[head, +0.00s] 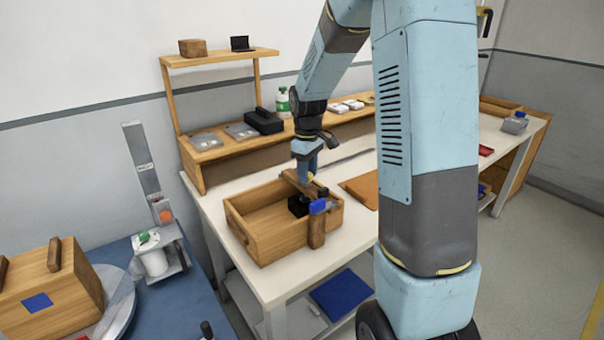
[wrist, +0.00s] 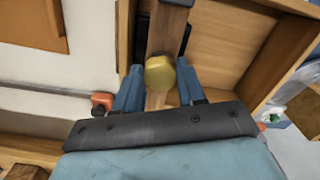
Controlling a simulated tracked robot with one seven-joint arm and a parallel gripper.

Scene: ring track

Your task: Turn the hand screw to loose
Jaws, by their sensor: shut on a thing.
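The hand screw has a brown wooden bar (wrist: 167,32) and a round yellow knob (wrist: 159,73) in the wrist view. In the head view its wooden part (head: 316,232) stands upright against the near right side of an open wooden box (head: 265,245). My gripper (head: 308,175) points down over the box's right end. In the wrist view the blue fingers of my gripper (wrist: 158,75) are on either side of the yellow knob, shut on it. The far faces of the knob and its thread are hidden.
A black block (head: 298,206) and a blue piece (head: 318,206) sit by the clamp at the box's right side. A shelf (head: 220,150) with flat items and a green bottle (head: 283,102) stands behind. The white table (head: 285,280) is clear in front of the box.

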